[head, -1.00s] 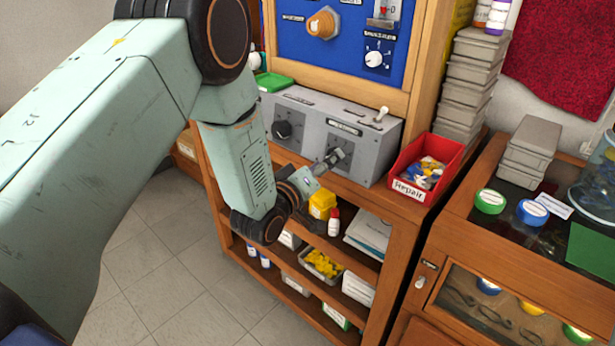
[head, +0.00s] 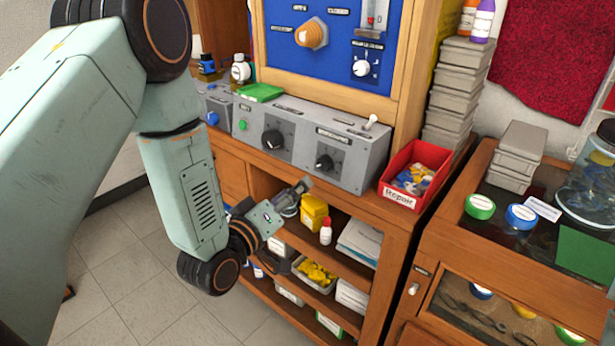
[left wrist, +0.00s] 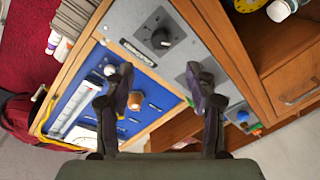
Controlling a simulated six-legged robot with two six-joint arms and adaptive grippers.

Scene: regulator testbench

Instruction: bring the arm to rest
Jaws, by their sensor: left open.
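My left gripper (head: 298,191) is in front of the bench, a little below the grey control box (head: 350,165), and looks apart from it. My right gripper is in neither view.
A red Repair bin (head: 412,178) stands right of the box. Below are shelves with yellow containers (head: 314,212) and a white bottle with red cap (head: 326,232). A blue panel (head: 330,50) rises behind. Open floor (head: 150,270) lies at lower left.

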